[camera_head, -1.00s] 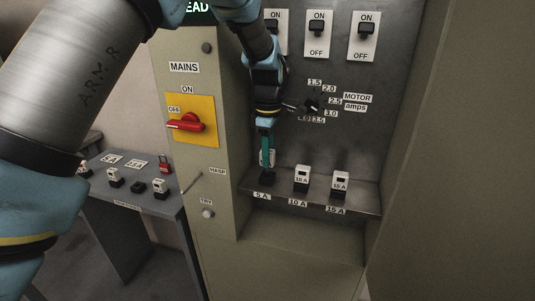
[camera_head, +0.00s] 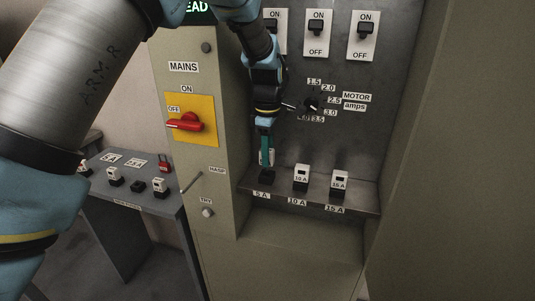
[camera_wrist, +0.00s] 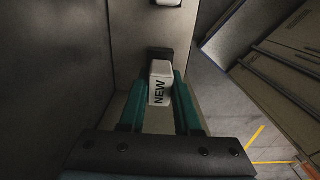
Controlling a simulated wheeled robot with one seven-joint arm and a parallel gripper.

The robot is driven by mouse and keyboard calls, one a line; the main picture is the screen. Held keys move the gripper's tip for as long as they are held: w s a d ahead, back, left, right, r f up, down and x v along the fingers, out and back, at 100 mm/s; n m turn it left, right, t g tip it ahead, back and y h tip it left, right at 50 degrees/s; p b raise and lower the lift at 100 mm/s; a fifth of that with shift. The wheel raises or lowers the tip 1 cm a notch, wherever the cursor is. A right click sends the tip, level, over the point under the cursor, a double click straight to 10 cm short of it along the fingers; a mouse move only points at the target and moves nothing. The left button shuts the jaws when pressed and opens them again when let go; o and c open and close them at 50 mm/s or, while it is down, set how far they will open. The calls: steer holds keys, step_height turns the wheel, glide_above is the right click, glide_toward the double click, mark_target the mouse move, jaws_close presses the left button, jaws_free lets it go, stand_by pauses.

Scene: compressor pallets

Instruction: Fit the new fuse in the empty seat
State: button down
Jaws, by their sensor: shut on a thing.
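My gripper (camera_head: 266,160) is at the left end of the fuse shelf, over the place labelled 5 A (camera_head: 262,195). Its teal fingers are shut on a white fuse marked NEW, which shows clearly in the wrist view (camera_wrist: 160,84). In the head view the fingers cover most of the fuse. A dark seat block (camera_wrist: 160,54) shows right at the far end of the fuse in the wrist view. I cannot tell whether the fuse is in the seat or just above it.
A 10 A fuse (camera_head: 301,175) and a 15 A fuse (camera_head: 339,183) stand to the right on the shelf (camera_head: 318,194). A motor dial (camera_head: 312,104) is close beside my wrist. A red mains handle (camera_head: 186,122) and a side table (camera_head: 135,203) with several fuse blocks are left.

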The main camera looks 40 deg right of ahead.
steer(key=shift+f+b, duration=0.55)
steer(key=shift+f, duration=1.1)
stand_by(0.4)
steer(key=c, duration=0.5)
jaws_free()
steer(key=shift+c, duration=0.2)
steer(key=shift+r+b, duration=1.35)
steer(key=shift+r, duration=2.45)
